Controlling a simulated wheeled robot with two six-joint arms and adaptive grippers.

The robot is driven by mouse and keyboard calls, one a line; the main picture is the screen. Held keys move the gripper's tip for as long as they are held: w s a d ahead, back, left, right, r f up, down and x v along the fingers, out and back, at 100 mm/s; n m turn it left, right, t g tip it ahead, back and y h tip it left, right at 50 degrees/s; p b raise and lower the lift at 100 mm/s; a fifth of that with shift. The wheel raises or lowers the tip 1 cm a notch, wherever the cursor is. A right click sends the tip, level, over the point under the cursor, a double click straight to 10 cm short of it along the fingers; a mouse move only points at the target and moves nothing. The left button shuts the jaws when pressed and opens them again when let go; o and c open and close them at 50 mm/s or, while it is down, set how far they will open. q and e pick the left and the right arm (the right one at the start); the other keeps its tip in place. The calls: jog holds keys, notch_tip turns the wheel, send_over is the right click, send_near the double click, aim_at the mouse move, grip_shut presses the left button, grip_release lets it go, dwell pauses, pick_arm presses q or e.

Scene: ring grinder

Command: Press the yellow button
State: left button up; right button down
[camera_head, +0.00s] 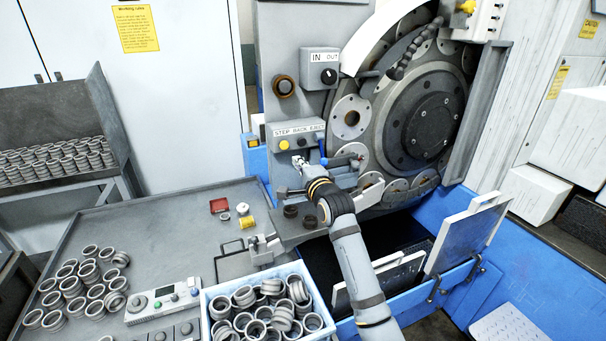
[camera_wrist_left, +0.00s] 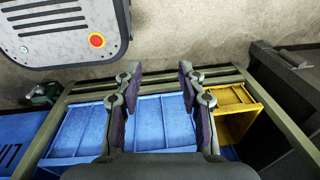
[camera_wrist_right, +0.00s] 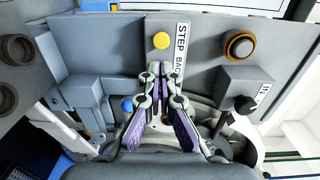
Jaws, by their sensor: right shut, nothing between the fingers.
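The round yellow button (camera_head: 284,144) sits on the front of a small grey box labelled "STEP BACK EJECT" (camera_head: 298,130) on the grinder. In the right wrist view the yellow button (camera_wrist_right: 161,40) shows just beyond my fingertips, beside the "STEP" end of the label. My right gripper (camera_head: 299,161) is shut and empty, a little below and right of the button in the head view. Its tips also show close together in the right wrist view (camera_wrist_right: 158,68); whether they touch the box is unclear. My left gripper (camera_wrist_left: 159,69) is open and empty, seen only in its own wrist view.
A dark button with an orange ring (camera_head: 285,86) and an "IN OUT" switch box (camera_head: 320,70) sit above. A blue-tipped lever (camera_head: 323,161) is close to my right gripper. A grey table (camera_head: 165,225) carries a bin of rings (camera_head: 318,277), loose rings and a control panel.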

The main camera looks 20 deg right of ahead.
pick_arm(q)
jog(key=shift+w+f, duration=0.4)
pick_arm(e)
jog(key=s, duration=0.3)
jog(key=shift+r, duration=0.25)
pick_arm(q)
jog(key=shift+w, duration=0.1)
pick_arm(e)
jog(key=shift+s, duration=0.1)
pick_arm(q)
jog(key=shift+w, duration=0.15)
